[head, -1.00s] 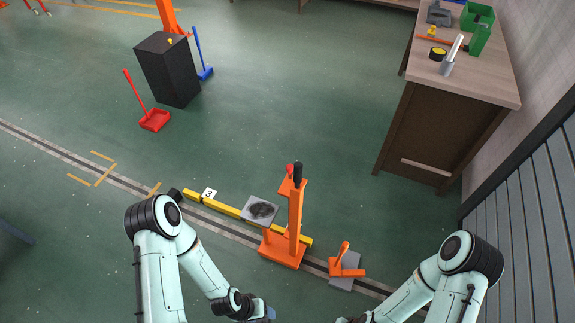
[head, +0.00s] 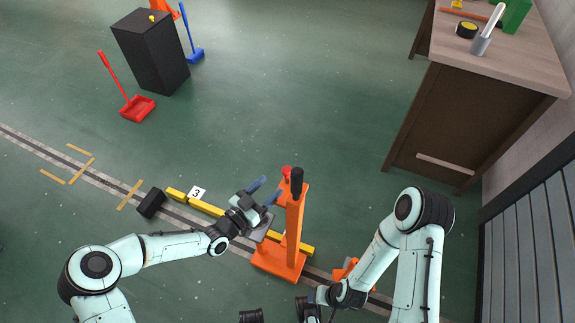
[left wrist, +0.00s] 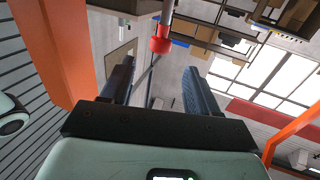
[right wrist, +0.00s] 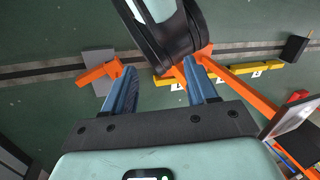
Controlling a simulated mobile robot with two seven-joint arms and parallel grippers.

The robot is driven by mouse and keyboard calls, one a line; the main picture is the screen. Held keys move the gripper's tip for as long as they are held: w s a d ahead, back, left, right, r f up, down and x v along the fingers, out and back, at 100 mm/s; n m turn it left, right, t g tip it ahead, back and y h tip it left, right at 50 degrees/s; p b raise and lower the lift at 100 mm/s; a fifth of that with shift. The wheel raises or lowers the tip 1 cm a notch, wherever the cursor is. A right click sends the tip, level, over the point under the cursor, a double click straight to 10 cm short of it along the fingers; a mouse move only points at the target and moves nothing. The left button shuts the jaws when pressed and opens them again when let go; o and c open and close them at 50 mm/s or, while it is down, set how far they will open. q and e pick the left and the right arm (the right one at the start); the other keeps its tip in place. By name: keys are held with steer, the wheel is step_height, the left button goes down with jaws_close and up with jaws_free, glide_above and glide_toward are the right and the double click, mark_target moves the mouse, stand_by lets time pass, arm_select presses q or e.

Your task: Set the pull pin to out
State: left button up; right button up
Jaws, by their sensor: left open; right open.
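The pull pin's red knob (head: 287,171) is near the top of the orange post (head: 293,225), beside a black handle (head: 297,180). My left gripper (head: 265,192) is open to the left of the post, below and apart from the knob in the picture. In the left wrist view the red knob (left wrist: 161,44) on a grey shaft shows ahead, roughly in line with the gap between the open fingers (left wrist: 157,75); nothing is between them. My right gripper (right wrist: 161,92) is open and empty in the right wrist view, away from the knob.
A yellow bar (head: 207,208) and black block (head: 151,202) lie along the floor track. A small orange lever piece (head: 345,268) is right of the post, partly hidden by my right arm. A wooden workbench (head: 480,70) stands at the right.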

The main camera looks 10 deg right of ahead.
arm_select(q)
steer(key=b+x, duration=0.1)
steer(key=x, duration=1)
arm_select(e)
steer(key=shift+w+d+f+t, duration=0.2)
steer(key=shift+w+d+f, duration=0.1)
steer(key=shift+w+f, duration=0.3)
steer(key=shift+w+d+f+t, duration=0.2)
steer(key=shift+w+d+f, duration=0.15)
steer(key=shift+w, duration=0.3)
arm_select(q)
steer(key=shift+f, duration=0.1)
